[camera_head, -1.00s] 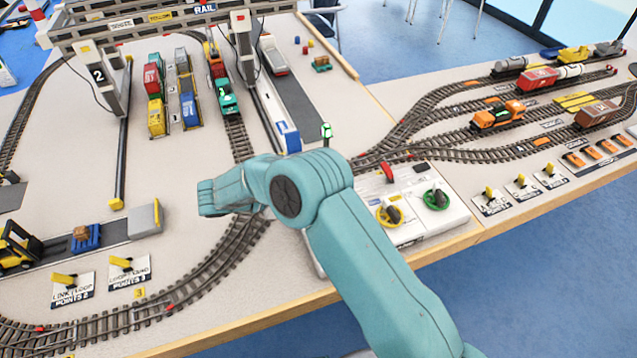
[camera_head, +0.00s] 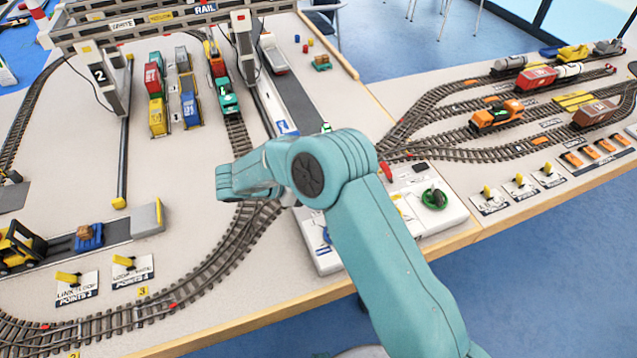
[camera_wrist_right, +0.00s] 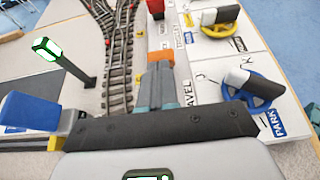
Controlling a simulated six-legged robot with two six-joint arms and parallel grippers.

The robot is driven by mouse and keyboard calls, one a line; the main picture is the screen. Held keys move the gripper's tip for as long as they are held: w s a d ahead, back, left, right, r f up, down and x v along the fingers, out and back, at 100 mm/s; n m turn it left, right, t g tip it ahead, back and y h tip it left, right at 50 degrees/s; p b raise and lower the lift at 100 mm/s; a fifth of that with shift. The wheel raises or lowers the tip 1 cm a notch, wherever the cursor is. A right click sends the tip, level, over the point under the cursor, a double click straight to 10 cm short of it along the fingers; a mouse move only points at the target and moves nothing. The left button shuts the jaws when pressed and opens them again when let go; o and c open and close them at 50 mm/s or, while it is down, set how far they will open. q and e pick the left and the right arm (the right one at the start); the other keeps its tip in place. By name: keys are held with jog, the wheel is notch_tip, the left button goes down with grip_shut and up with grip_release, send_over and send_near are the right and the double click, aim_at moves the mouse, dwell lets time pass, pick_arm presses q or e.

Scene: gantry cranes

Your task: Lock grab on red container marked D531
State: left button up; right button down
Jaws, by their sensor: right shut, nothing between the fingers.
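A red container (camera_head: 152,75) stands in the left row of the stack under the gantry crane (camera_head: 105,80); I cannot read its marking. A white control panel (camera_head: 445,205) lies at the table's front edge, partly behind my right arm. My right gripper (camera_wrist_right: 158,88) is shut and empty above the panel in the right wrist view, close to an orange piece (camera_wrist_right: 161,58); I cannot tell whether they touch. That view shows a yellow knob (camera_wrist_right: 220,28) and a blue knob (camera_wrist_right: 252,88) beside "PARK" labels. The head view shows a green knob (camera_head: 434,198). My left gripper is out of view.
A green-lit signal post (camera_wrist_right: 70,62) stands left of my right gripper, with a blue-topped piece (camera_wrist_right: 28,112) nearer. Tracks (camera_head: 235,235) run left of the panel. An orange locomotive (camera_head: 497,115) stands at the right. A forklift (camera_head: 20,245) is at the far left.

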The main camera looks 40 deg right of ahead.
jog(key=shift+d+r+y, duration=0.15)
jog(key=shift+r+y, duration=0.05)
jog(key=shift+y, duration=0.1)
jog(key=shift+s+d+r+y+p, duration=0.15)
jog(key=shift+d+r+y+p, duration=0.4)
jog(key=shift+p, duration=0.25)
jog(key=shift+s+d+r+t+y+p, duration=0.15)
jog(key=shift+d+r+t+y+p, duration=0.15)
jog(key=shift+y+p, duration=0.25)
jog(key=shift+s+d+r+t+y+p, duration=0.1)
jog(key=shift+d+r+t+y+p, duration=0.1)
jog(key=shift+d+y+p, duration=0.25)
jog(key=shift+s+d+r+t+y+p, duration=0.1)
jog(key=shift+d+t+y+p, duration=0.05)
jog(key=shift+d+y+p, duration=0.4)
jog(key=shift+s+d+r+t+y+p, duration=0.1)
jog(key=shift+d+t+y+p, duration=0.2)
jog(key=shift+y, duration=0.4)
jog(key=shift+d+f, duration=0.1)
jog(key=shift+f, duration=0.1)
